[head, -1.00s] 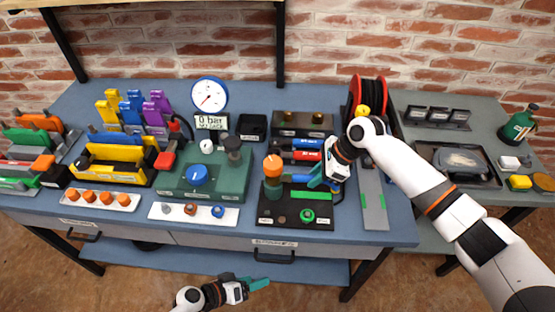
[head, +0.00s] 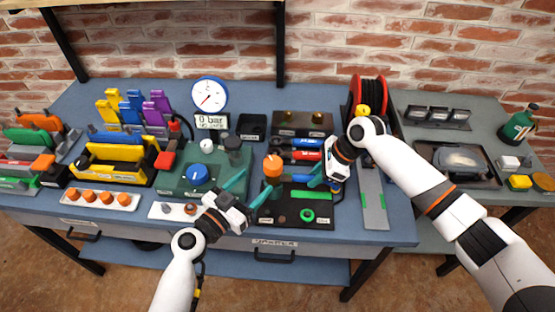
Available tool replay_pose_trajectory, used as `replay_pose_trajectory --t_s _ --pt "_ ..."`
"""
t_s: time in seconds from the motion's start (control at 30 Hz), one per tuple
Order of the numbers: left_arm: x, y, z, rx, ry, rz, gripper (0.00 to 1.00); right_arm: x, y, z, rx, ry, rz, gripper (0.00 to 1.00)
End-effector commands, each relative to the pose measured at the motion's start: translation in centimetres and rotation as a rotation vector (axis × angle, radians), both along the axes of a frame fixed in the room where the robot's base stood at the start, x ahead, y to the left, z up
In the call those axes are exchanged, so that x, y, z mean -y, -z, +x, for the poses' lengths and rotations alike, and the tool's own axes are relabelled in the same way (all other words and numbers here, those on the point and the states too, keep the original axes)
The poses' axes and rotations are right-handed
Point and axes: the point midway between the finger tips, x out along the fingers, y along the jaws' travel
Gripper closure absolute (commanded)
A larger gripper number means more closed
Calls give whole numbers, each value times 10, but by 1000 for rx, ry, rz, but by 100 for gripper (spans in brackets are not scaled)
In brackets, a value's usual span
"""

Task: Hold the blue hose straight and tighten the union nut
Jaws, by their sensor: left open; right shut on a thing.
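A short blue hose (head: 299,178) lies roughly level over the black fixture plate (head: 322,222). My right gripper (head: 317,178) is shut on the hose at its right side. An upright fitting with an orange top (head: 273,164) stands at the hose's left end; I cannot tell whether this is the union nut. My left gripper (head: 251,188) is open and empty just left of the fitting, over the gap between the green test block and the plate. Its fingers point up and right, apart from the orange top. The hose's joint with the fitting is too small to make out.
The green test block (head: 178,182) with a blue knob (head: 198,174) stands left of my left gripper. A gauge (head: 209,95) and a "0 bar" display (head: 212,121) are behind. A hose reel (head: 368,95) stands behind my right arm. A green ring (head: 307,215) lies on the plate.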

Motion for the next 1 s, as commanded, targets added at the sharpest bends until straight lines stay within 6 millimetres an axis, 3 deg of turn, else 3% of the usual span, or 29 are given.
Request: replay_pose_trajectory --t_s 0.3,0.5,0.93,1.0 --pt "36 -1 54 -1 3 -5 34 0 -1 0 1 0 0 96" --pt "51 0 78 -2 3 -6 34 0 -1 0 1 0 0 96" --pt "58 0 87 -3 4 -4 34 0 -1 0 1 0 0 96" --pt "58 0 87 -3 4 -4 42 0 -1 1 1 0 0 96"
